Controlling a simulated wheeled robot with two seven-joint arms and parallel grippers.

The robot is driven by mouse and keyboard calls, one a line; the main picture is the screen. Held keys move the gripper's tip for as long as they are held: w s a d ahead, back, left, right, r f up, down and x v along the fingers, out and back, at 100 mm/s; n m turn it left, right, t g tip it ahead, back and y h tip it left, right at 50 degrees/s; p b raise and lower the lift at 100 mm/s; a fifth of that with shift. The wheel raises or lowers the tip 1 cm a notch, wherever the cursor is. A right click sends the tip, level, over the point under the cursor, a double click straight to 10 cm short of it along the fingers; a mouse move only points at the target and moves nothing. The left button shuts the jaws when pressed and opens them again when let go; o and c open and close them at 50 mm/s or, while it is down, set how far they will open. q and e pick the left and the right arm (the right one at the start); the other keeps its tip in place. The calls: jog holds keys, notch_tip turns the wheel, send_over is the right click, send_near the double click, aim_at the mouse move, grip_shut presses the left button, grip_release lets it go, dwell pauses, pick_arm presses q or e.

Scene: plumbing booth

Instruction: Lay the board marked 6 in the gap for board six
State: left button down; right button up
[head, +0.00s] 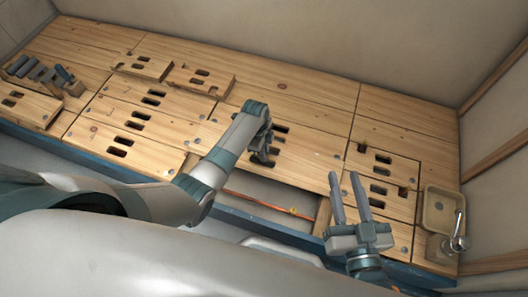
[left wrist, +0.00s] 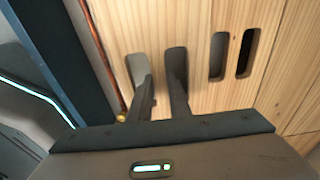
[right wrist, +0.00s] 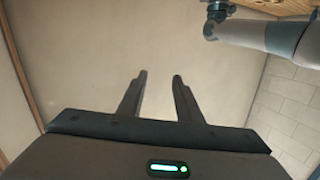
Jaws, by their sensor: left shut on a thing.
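My left gripper (head: 262,152) reaches down onto a slotted wooden board (head: 312,168) on the middle of the floor. In the left wrist view its fingers (left wrist: 160,95) sit in two neighbouring slots and are shut on the wood between them. I cannot read a number on this board (left wrist: 150,30). In front of it is an open gap (head: 262,187) with a copper pipe, which also shows beside the board's edge in the left wrist view (left wrist: 103,55). I cannot tell whether the board lies flat or is slightly raised. My right gripper (head: 346,188) is open and empty, raised at the right.
Loose slotted boards (head: 143,67) (head: 203,82) rest on the boarding at the back. Clamp-like tools (head: 40,72) lie at the far left. A small sink (head: 439,212) with a tap (head: 459,238) stands at the right. A blue edge (head: 235,213) runs along the front.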

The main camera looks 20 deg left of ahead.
pick_arm(q)
jog(key=shift+f+b, duration=0.4)
jog(key=shift+b, duration=0.05)
jog(key=shift+f+b, duration=0.4)
jog(key=shift+w+r, duration=0.1)
pick_arm(e)
notch_tip(320, 180, up, 6)
jog(key=s+t+y, duration=0.1)
jog(key=t, duration=0.2)
jog(key=shift+a+r+t+y, duration=0.2)
jog(key=shift+a+t+y, duration=0.1)
jog(key=shift+a+t, duration=0.15)
pick_arm(q)
jog(key=shift+p, duration=0.7)
pick_arm(e)
jog(key=shift+s+r, duration=0.1)
jog(key=shift+r, duration=0.5)
